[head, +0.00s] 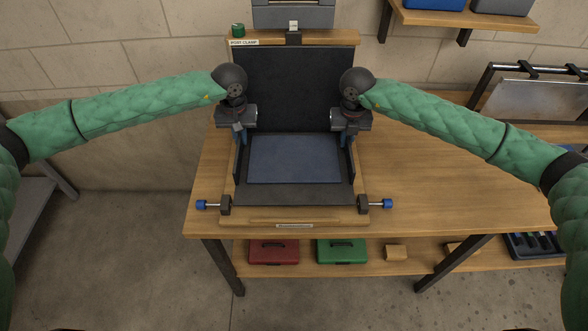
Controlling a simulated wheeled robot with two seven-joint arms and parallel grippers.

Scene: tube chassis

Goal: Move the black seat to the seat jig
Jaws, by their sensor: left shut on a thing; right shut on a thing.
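The black seat (293,90) appears as a broad black panel between my two grippers, above the jig's wooden base. The seat jig (260,217) has a wooden base and sits on the table. A dark blue-grey flat panel (294,160) lies in front of the black one, with dark rails at its sides. I cannot tell where the seat ends and the jig begins. My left gripper (239,138) is shut at the left side, fingers pointing down. My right gripper (347,138) is shut at the right side. Their fingertips are partly hidden. The seat seems held between them.
Blue-knobbed screw clamps (206,204) (386,204) stick out on both sides of the jig. A label and green knob (238,30) stand at its back left. The tabletop (440,180) is clear to the right. Red (274,251) and green (341,251) cases lie on the lower shelf.

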